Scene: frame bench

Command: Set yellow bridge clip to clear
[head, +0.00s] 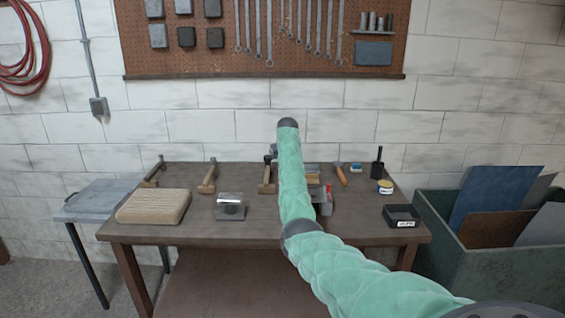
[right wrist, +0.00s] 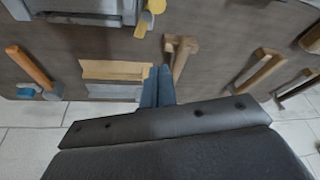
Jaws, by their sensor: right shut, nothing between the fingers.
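A small yellow piece (right wrist: 142,26), perhaps the bridge clip, shows in the right wrist view beside a grey metal fixture (right wrist: 72,12). No "clear" mark on it is readable. In the head view my right arm hides that spot; only a grey and red part (head: 326,200) shows beside the sleeve. My right gripper (right wrist: 158,72) is shut and empty, its blue fingers together above the back of the bench, between a yellowish strip (right wrist: 112,70) and a wooden-handled tool (right wrist: 180,52). The yellow piece is apart from the fingertips, toward the bench front. My left gripper is out of view.
The wooden bench (head: 180,232) also holds a tan pad (head: 153,206), a metal block (head: 230,206), an orange-handled tool (head: 341,175), a yellow-topped tin (head: 386,187) and a black tray (head: 402,215). A green bin (head: 480,275) stands at right. The tiled wall is close behind.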

